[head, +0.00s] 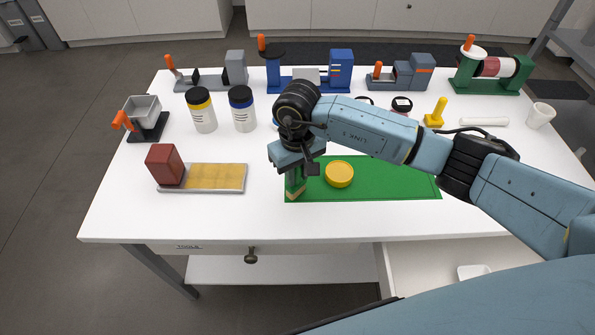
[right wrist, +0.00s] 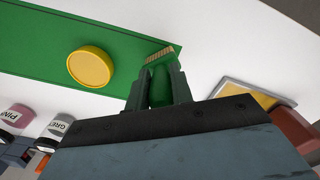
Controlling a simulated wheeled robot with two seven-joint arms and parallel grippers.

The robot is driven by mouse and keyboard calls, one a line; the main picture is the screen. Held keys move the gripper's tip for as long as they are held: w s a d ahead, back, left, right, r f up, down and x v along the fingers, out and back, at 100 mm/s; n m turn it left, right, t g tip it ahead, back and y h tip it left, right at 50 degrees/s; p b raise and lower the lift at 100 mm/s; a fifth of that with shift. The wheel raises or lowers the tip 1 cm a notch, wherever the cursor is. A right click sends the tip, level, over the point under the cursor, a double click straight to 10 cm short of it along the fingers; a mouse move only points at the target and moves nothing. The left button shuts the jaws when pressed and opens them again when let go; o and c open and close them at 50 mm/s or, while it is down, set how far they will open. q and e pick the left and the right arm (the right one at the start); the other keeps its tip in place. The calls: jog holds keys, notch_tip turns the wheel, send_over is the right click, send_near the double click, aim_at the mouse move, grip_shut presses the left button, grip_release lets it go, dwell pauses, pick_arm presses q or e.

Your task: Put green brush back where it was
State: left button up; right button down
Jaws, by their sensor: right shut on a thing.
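The green brush (head: 294,186) with tan bristles is in my right gripper (head: 297,174), over the left end of the green mat (head: 400,181). In the right wrist view the brush (right wrist: 159,78) shows between the two fingers of the gripper (right wrist: 159,85), which is shut on it. The bristle end (right wrist: 161,53) points away from the gripper, close to the mat's edge. I cannot tell whether the bristles touch the mat. My left gripper is not in view.
A round yellow lid (head: 339,174) lies on the mat just right of the brush. A grey tray (head: 216,178) with a dark red block (head: 164,164) sits to the left. Jars, including a yellow-banded one (head: 201,110), and several machines stand behind. The white tabletop in front is clear.

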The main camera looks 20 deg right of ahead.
jog(key=shift+f, duration=0.2)
jog(key=c, duration=1.2)
grip_release()
jog(key=shift+c, duration=0.2)
jog(key=shift+r, duration=0.1)
notch_tip(320, 180, up, 12)
jog(key=shift+r+p, duration=0.15)
jog(key=shift+p, duration=0.15)
